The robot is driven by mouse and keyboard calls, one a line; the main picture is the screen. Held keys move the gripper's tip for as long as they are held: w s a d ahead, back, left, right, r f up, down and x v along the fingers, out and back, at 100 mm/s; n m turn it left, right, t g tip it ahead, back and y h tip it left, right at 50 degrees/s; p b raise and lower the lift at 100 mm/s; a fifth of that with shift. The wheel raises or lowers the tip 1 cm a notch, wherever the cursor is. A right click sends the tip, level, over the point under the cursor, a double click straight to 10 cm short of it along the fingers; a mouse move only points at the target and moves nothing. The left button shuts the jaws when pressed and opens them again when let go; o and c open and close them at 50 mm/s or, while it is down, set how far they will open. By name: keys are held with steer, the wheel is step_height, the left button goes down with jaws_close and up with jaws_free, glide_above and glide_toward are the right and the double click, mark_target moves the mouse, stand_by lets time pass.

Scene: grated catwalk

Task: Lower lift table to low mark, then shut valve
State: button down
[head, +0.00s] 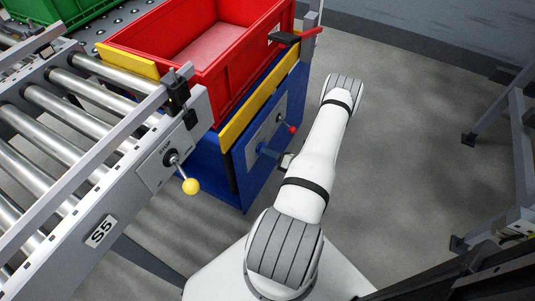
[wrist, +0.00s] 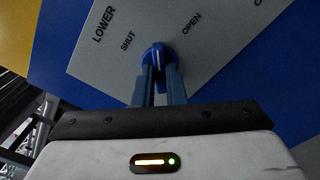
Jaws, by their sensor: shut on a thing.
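The lift table (head: 230,180) is a blue body with yellow edges, carrying a red crate (head: 262,50). On its front is a grey panel (head: 262,133) with a small red-tipped lever (head: 292,128). In the wrist view, the blue valve knob (wrist: 158,56) sits on the panel between the words SHUT and OPEN, with LOWER printed at upper left. My gripper (wrist: 160,85) has its two blue-grey fingers closed on this knob. In the head view my gripper (head: 272,152) is at the panel, partly hidden by my wrist. I cannot make out a low mark.
A roller conveyor (head: 75,120) marked S5 stands at left, with a yellow-ball stop lever (head: 190,186) sticking out. A red-and-black handle (head: 292,38) is by the crate's far corner. A green crate (head: 45,10) is at upper left. Grey floor is free at right, before a metal frame (head: 520,140).

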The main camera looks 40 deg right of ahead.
steer(key=shift+d+n+b, duration=0.1)
steer(key=shift+n+b, duration=1)
steer(key=shift+n, duration=3.7)
steer(key=c, duration=1.5)
jaws_free()
steer(key=p+v, duration=0.1)
steer(key=v, duration=0.7)
